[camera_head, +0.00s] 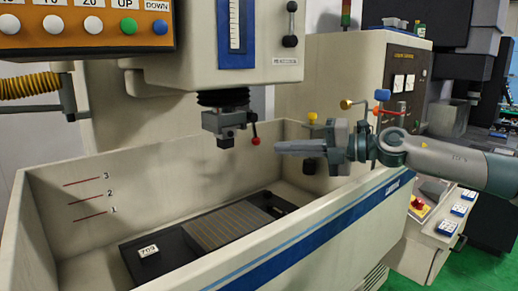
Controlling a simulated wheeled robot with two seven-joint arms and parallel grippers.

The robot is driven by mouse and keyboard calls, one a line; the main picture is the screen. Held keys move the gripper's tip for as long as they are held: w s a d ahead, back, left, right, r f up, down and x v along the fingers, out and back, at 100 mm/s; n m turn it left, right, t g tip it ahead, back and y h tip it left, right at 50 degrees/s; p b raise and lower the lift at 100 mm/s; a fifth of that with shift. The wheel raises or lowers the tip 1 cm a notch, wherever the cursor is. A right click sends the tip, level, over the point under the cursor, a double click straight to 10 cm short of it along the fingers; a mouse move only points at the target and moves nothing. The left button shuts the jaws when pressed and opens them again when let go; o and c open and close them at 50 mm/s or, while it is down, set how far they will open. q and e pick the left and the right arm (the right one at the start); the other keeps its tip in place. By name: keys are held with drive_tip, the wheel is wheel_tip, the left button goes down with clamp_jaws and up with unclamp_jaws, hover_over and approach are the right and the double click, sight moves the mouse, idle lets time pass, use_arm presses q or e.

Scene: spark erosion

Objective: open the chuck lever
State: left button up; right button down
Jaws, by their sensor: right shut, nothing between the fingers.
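The chuck (225,121) hangs below the machine head, a grey block under a dark round collar. Its lever (254,135) is a thin rod with a red ball at the end, hanging down on the chuck's right side. My right gripper (280,147) comes in from the right at about the height of the red ball. Its fingers are shut, empty, and point left toward the ball. A small gap shows between the fingertips and the ball in the picture; the depth between them is hard to tell. My left gripper is not in view.
The tank wall (290,248) with a blue stripe runs below my right arm. Inside the tank lies a dark table with a ribbed plate (228,222). A control panel (85,25) hangs at top left, and a yellow coiled hose (30,85) is below it.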

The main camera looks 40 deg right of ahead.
sight(254, 129)
drive_tip(key=shift+w+d+f+b, duration=0.1)
drive_tip(key=shift+w+f+b, duration=0.15)
drive_tip(key=shift+f+b, duration=0.45)
drive_tip(key=shift+s, duration=0.1)
drive_tip(key=w+a+p, duration=0.1)
drive_tip(key=w+p, duration=0.8)
drive_tip(key=p, duration=0.2)
drive_tip(key=shift+w+a+f+p, duration=0.15)
drive_tip(key=shift+w+a+p, duration=0.05)
drive_tip(key=shift+a+p, duration=0.15)
idle(0.7)
drive_tip(key=shift+d, duration=0.1)
